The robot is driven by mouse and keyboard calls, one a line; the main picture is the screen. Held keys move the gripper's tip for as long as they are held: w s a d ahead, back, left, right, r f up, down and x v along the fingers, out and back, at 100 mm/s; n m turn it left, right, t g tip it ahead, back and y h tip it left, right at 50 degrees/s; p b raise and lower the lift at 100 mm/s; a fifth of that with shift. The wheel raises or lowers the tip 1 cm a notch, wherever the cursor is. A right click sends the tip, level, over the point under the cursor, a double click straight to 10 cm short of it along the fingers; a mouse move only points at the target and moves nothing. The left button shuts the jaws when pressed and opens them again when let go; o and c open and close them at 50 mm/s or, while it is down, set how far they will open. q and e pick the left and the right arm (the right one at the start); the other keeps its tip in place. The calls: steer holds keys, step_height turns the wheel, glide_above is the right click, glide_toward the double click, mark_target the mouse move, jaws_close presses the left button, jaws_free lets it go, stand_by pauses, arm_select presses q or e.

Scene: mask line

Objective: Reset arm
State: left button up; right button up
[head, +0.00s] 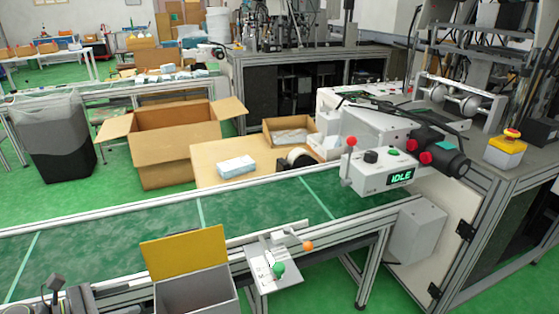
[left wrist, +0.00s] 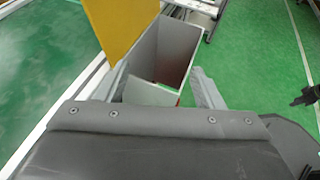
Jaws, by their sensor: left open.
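My left gripper (left wrist: 160,88) is open in the left wrist view, its two grey fingers apart with nothing held between them. The open grey bin (left wrist: 165,50) with a raised yellow lid (left wrist: 92,22) lies beyond the fingers. In the head view, a dark part of my left gripper (head: 56,288) shows at the bottom left, left of the grey bin (head: 195,292) and its yellow lid (head: 185,252). Most of that arm is cut off by the frame. My right gripper cannot be made out in the head view.
The green conveyor belt (head: 150,232) runs across the front and looks clear. A small panel with a green knob (head: 278,270) is right of the bin. A machine reading IDLE (head: 385,180), a cardboard box (head: 170,150) and a blue-white mask stack (head: 236,166) stand beyond.

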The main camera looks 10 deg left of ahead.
arm_select(q)
steer(key=s+d+f+m+g+y, duration=0.5)
steer(key=s+m, duration=0.4)
steer(key=m, duration=0.5)
steer(key=s+d+f+m+g+y, duration=0.2)
steer(key=s+d+m+y, duration=0.45)
steer(key=m, duration=0.75)
step_height(320, 180, down, 21)
steer(key=s+g+h, duration=0.2)
steer(key=s+d+f, duration=0.1)
steer(key=s+f, duration=0.8)
steer(key=f, duration=0.5)
steer(key=s+r+p, duration=0.6)
steer(key=r+p, duration=0.1)
steer(key=p, duration=0.6)
steer(key=shift+a+r+g+p, duration=0.15)
steer(key=shift+r+g+p, duration=0.15)
steer(key=shift+r+p, duration=0.05)
arm_select(e)
steer(key=s+r, duration=0.6)
steer(key=r, duration=0.1)
steer(key=shift+s+d, duration=0.15)
steer(key=shift+s, duration=0.2)
